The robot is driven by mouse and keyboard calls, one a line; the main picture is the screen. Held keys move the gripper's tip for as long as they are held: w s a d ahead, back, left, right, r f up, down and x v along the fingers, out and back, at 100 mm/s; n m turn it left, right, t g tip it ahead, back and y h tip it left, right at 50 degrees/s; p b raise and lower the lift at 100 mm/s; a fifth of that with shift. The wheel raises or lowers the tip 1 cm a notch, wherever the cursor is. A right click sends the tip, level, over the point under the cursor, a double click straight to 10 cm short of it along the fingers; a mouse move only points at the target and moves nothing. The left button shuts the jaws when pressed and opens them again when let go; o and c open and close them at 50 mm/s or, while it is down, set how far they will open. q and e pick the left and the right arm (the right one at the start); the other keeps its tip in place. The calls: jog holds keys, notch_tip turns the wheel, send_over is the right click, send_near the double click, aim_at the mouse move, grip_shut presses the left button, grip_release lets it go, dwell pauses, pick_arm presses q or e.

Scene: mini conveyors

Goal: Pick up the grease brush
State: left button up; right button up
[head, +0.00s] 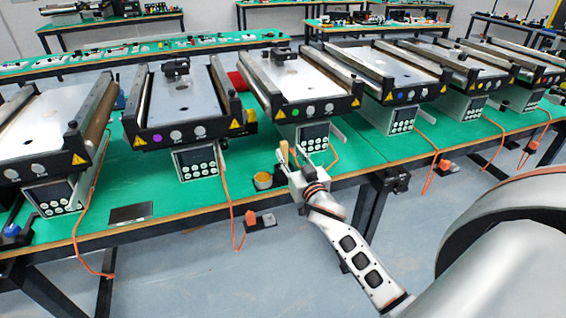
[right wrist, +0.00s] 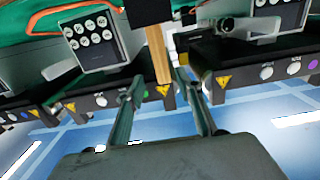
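The grease brush has a pale wooden handle (right wrist: 158,52) and a dark head (right wrist: 148,11) in the right wrist view. In the head view the small tan brush (head: 284,151) shows at the fingertips, near the table's front edge. My right gripper (head: 294,156) reaches in from the front. In the right wrist view its two fingers (right wrist: 160,88) stand apart, one on each side of the handle's end, with gaps showing. I cannot tell how deep the handle sits between them. My left gripper is not in view.
A small round yellow-and-dark can (head: 263,181) stands on the green table (head: 172,195) left of the gripper. Several mini conveyors (head: 295,85) with control boxes line the table behind. Orange cables (head: 229,200) hang over the front edge. A flat black plate (head: 130,213) lies farther left.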

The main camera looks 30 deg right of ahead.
aim_at(285, 147)
jog(key=x, duration=0.2)
jog(key=r+x, duration=0.1)
jog(key=x, duration=0.1)
jog(key=shift+w+a, duration=0.2)
jog(key=shift+w, duration=0.3)
grip_shut()
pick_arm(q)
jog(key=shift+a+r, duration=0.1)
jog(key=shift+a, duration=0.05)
